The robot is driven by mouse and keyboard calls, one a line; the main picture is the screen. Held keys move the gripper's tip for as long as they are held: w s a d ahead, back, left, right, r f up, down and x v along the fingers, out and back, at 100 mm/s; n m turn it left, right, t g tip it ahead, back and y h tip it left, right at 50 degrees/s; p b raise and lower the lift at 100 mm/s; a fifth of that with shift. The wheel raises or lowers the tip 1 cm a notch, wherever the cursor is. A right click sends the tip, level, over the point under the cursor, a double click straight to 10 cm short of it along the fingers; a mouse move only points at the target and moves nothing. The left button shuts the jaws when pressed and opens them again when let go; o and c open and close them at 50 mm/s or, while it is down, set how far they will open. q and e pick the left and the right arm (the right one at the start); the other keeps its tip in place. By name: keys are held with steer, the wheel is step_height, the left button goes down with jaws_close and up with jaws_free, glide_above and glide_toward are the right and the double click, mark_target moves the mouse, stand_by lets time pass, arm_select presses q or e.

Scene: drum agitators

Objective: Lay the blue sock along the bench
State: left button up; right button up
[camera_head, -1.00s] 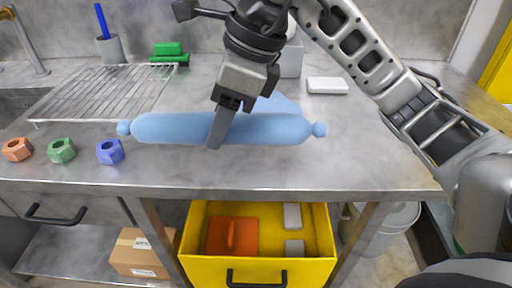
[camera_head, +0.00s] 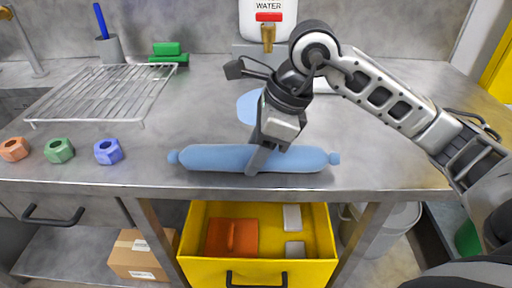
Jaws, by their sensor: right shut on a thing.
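The blue sock (camera_head: 215,158) is a long, light blue roll with a small knob at each end. It runs left to right, parallel to the bench's front edge, over the front part of the grey bench (camera_head: 400,160). My right gripper (camera_head: 258,165) is shut on the sock near its middle, reaching down from above. I cannot tell whether the sock touches the bench top. The gripper hides a narrow strip of the sock. My left gripper is not in view.
Three nuts, orange (camera_head: 14,149), green (camera_head: 59,150) and blue (camera_head: 108,151), stand at the front left. A wire rack (camera_head: 100,92) lies behind them. A light blue patch (camera_head: 247,106) shows behind my gripper. Below, a yellow drawer (camera_head: 255,270) is open.

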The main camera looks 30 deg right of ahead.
steer(key=shift+f, duration=0.15)
steer(key=o, duration=1.1)
steer(key=shift+c, duration=0.2)
steer(key=shift+r, duration=0.2)
arm_select(q)
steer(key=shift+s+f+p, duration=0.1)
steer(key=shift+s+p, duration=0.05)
steer(key=shift+p, duration=0.2)
arm_select(e)
steer(key=v, duration=1.2)
steer(key=shift+a, duration=0.1)
